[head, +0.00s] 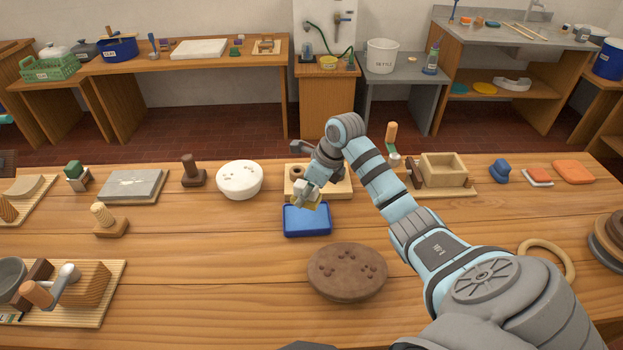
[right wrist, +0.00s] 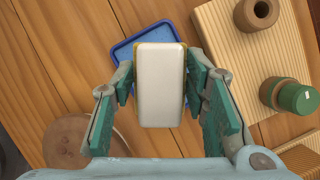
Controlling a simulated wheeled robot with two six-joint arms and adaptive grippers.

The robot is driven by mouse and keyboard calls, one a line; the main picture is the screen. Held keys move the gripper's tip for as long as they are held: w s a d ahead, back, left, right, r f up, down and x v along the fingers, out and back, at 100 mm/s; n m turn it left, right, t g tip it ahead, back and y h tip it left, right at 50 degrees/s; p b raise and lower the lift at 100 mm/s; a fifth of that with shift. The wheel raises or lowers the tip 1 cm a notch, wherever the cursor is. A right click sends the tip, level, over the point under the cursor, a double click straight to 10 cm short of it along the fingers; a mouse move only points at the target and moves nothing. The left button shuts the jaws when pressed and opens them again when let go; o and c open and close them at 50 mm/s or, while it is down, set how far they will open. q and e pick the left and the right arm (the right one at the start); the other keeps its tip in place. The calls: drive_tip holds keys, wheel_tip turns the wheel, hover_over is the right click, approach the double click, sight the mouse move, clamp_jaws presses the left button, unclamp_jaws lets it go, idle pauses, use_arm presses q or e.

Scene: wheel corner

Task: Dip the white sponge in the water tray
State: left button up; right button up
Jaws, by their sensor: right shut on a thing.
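My right gripper (head: 309,192) is shut on the white sponge (right wrist: 160,84), with a green-padded finger on each side of it in the right wrist view. In the head view the sponge (head: 305,201) shows as a small yellowish block at the fingertips. The blue water tray (head: 307,233) lies on the table just below and in front of the gripper. In the right wrist view the tray (right wrist: 125,54) is partly hidden behind the sponge. The sponge appears above the tray; I cannot tell the exact gap. My left gripper is not in view.
A round brown slab (head: 347,272) lies near the tray's front right. A wooden board (head: 340,187) with a small ring-shaped piece stands behind the tray. A white bowl (head: 239,180) is to the left.

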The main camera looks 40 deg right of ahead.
sight(306, 217)
drive_tip(key=shift+s+a+f+b, duration=0.15)
drive_tip(key=shift+s+f+b, duration=0.1)
drive_tip(key=shift+f+b, duration=0.45)
drive_tip(key=f+b, duration=0.2)
drive_tip(key=f, duration=0.1)
drive_tip(key=f+b, duration=0.1)
drive_tip(key=shift+w+f, duration=0.2)
drive_tip(key=shift+w, duration=0.1)
drive_tip(key=shift+s+f, duration=0.1)
drive_tip(key=shift+f, duration=0.05)
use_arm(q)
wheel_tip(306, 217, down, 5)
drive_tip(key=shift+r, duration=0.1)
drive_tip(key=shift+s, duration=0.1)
use_arm(e)
wheel_tip(306, 217, up, 7)
drive_tip(key=p, duration=0.5)
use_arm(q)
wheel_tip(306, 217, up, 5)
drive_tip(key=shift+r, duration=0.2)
use_arm(e)
drive_tip(key=shift+f, duration=0.1)
